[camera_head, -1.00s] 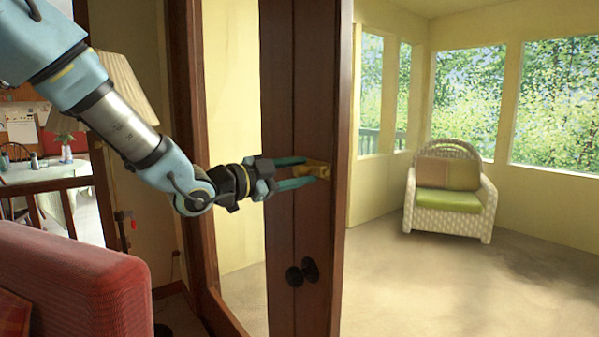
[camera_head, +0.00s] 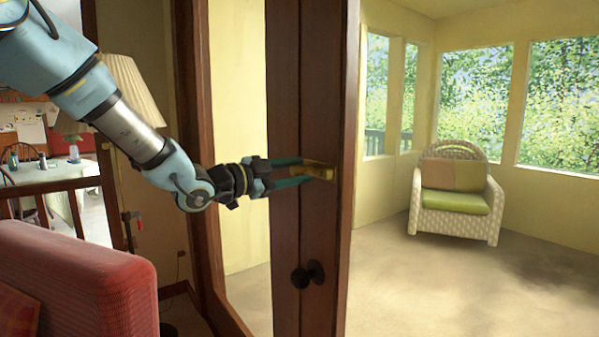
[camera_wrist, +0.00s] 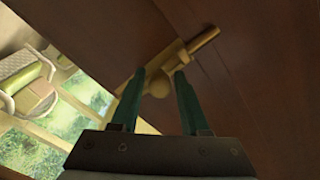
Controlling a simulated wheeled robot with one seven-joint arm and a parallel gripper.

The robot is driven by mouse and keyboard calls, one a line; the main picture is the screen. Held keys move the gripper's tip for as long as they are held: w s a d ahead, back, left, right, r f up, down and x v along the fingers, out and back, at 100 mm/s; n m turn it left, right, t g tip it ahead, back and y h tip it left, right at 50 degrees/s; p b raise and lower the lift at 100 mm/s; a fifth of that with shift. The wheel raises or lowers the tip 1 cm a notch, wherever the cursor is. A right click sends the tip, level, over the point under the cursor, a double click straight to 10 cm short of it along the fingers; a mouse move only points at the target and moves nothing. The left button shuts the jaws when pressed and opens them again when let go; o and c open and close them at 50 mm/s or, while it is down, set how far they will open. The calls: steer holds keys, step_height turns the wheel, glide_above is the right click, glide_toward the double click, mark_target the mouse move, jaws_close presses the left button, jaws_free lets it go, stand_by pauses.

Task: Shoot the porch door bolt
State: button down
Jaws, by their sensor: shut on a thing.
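The brass bolt (camera_head: 321,172) is mounted high on the edge of the dark brown wooden door (camera_head: 317,225), above a dark round knob. In the wrist view the bolt is a brass rod (camera_wrist: 203,40) lying diagonally across the wood, with a small round handle (camera_wrist: 159,88) on it. My gripper (camera_head: 307,171) reaches it from the left. In the wrist view its two teal fingers (camera_wrist: 159,76) stand on either side of the handle and are shut on it.
A dark door knob (camera_head: 308,273) sits below the bolt. A red sofa (camera_head: 75,280) fills the lower left, with a lamp (camera_head: 132,90) behind it. The porch beyond has a white wicker armchair (camera_head: 455,195) and open floor.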

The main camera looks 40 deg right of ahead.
steer(key=shift+w, duration=0.3)
steer(key=c, duration=0.6)
jaws_free()
steer(key=shift+a, duration=0.1)
steer(key=a+b, duration=0.2)
steer(key=a, duration=0.8)
steer(key=shift+w+a, duration=0.3)
steer(key=shift+a, duration=0.1)
